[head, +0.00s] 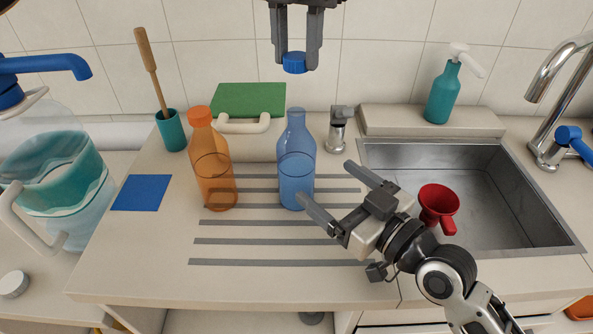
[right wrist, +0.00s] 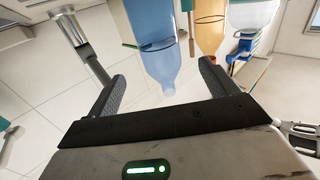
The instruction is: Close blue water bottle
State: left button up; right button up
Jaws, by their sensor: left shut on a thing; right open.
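The blue water bottle (head: 297,165) stands upright and uncapped on the counter's grey strips. It also shows in the right wrist view (right wrist: 157,35), between the open fingers. A blue cap (head: 295,63) is held by my left gripper (head: 295,58), above the bottle's mouth and apart from it. My right gripper (head: 325,188) is open, low and to the right of the bottle, with one finger near the bottle's lower right side. I cannot tell whether that finger touches it.
An orange bottle (head: 214,165) with an orange cap stands left of the blue one. Behind are a green board (head: 235,100), a teal cup (head: 171,130) and a small metal tap (head: 339,130). A sink (head: 470,185) with a red funnel (head: 438,205) lies right. The front counter is clear.

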jog(key=x, duration=1.1)
jog(key=c, duration=1.5)
pick_arm(q)
send_over(296, 111)
jog(key=shift+f, duration=2.5)
jog(key=shift+f, duration=0.9)
jog(key=shift+f, duration=0.55)
